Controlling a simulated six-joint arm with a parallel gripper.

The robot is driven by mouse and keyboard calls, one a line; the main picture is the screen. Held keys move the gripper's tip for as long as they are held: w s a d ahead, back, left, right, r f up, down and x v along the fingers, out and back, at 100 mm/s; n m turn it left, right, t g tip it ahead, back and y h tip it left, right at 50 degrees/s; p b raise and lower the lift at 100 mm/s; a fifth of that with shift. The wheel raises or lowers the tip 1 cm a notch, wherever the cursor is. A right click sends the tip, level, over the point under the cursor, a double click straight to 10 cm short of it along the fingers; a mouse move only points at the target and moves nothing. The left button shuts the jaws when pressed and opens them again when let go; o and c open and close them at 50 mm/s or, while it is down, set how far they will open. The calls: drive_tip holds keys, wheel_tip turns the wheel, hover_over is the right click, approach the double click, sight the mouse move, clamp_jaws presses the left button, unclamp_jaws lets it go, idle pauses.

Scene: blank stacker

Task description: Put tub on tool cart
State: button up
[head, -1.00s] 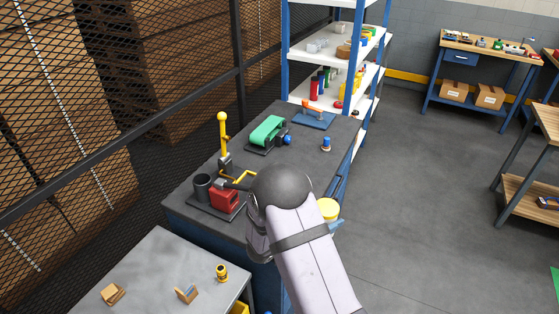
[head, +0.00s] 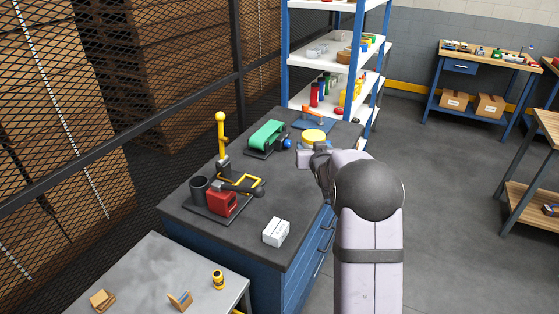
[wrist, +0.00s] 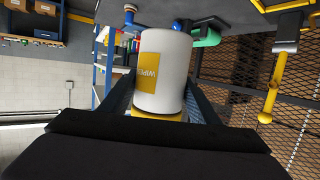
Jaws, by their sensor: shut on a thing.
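The tub is a white cylinder with a yellow "WIPE" label and a yellow lid. In the wrist view the tub (wrist: 172,72) stands between the two fingers of my gripper (wrist: 160,102), which is shut on it. The wrist picture looks upside down, with the lid at the lower side. In the head view the yellow lid (head: 314,135) shows at the far right part of the dark-topped blue drawer unit (head: 245,225), likely the tool cart. My gripper and arm partly hide the tub. Whether its base touches the top cannot be told.
On the dark top are a green machine (head: 267,136), a yellow-handled press (head: 222,145), a red machine (head: 222,202) and a white box (head: 276,232). The shelf rack (head: 330,60) stands behind. A grey table (head: 145,285) is at lower left. The top's middle is fairly clear.

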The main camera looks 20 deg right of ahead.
drive_tip(key=shift+w+a+f+n+y, duration=0.2)
drive_tip(key=shift+w+a+n+y, duration=0.1)
drive_tip(key=shift+a+n+y, duration=0.45)
drive_tip(key=shift+s+a+f+n+y+p, duration=0.1)
drive_tip(key=shift+a+f+n+y+p, duration=0.5)
drive_tip(key=shift+f, duration=1.8)
drive_tip(key=shift+a+f+n+y, duration=0.3)
drive_tip(key=shift+a+f+y, duration=0.6)
drive_tip(key=shift+f, duration=1.45)
drive_tip(key=shift+s+a+f+n+y+p, duration=0.1)
drive_tip(key=shift+a+f+n+y+p, duration=0.6)
drive_tip(key=shift+f, duration=1.7)
drive_tip(key=shift+a+f+m+h+b, duration=0.1)
drive_tip(key=shift+a+m+h+b, duration=0.15)
drive_tip(key=shift+b, duration=0.2)
drive_tip(key=o, duration=0.8)
drive_tip(key=shift+f, duration=0.1)
drive_tip(key=shift+c, duration=0.2)
drive_tip(key=o, duration=0.4)
drive_tip(key=shift+r, duration=0.2)
